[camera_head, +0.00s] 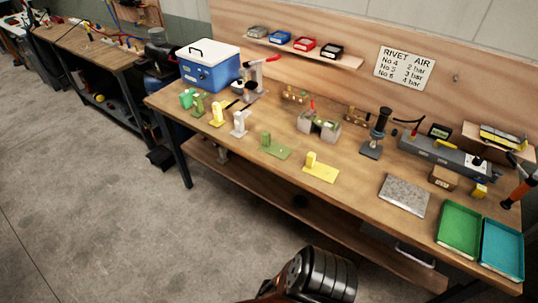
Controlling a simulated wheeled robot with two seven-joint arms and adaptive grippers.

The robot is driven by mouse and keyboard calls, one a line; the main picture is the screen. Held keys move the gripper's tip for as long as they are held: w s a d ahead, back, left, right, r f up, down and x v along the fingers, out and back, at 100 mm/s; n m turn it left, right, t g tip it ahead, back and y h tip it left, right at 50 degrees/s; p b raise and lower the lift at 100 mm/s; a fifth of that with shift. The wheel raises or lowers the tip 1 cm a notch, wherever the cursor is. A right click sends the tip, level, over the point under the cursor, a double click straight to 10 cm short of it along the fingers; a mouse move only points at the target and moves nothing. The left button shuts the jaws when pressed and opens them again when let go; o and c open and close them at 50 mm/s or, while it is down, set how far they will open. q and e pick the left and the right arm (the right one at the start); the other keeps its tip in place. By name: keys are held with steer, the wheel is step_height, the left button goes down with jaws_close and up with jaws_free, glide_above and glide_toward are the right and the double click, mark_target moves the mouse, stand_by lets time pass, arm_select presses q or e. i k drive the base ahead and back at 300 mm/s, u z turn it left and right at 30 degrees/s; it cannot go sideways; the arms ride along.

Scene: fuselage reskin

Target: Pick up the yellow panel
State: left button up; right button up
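A yellow panel (321,174) lies flat near the front edge of the workbench, with a small yellow block standing up at its left end. Nothing touches it from above. Another yellow piece (217,115) stands upright further left, among similar green and white pieces. A dark ribbed part of my own arm shows at the bottom centre, below the bench edge and apart from the panel. No gripper fingers can be made out in this view.
A green panel (276,151) lies left of the yellow panel. A grey plate (404,196), a green tray (459,228) and a teal tray (503,250) are to the right. A grey fixture (318,126) and a black press (375,135) stand behind. The workbench (345,205) is bare around the panel's front.

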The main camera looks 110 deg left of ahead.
mark_target(327, 173)
steer(key=u, duration=3.4)
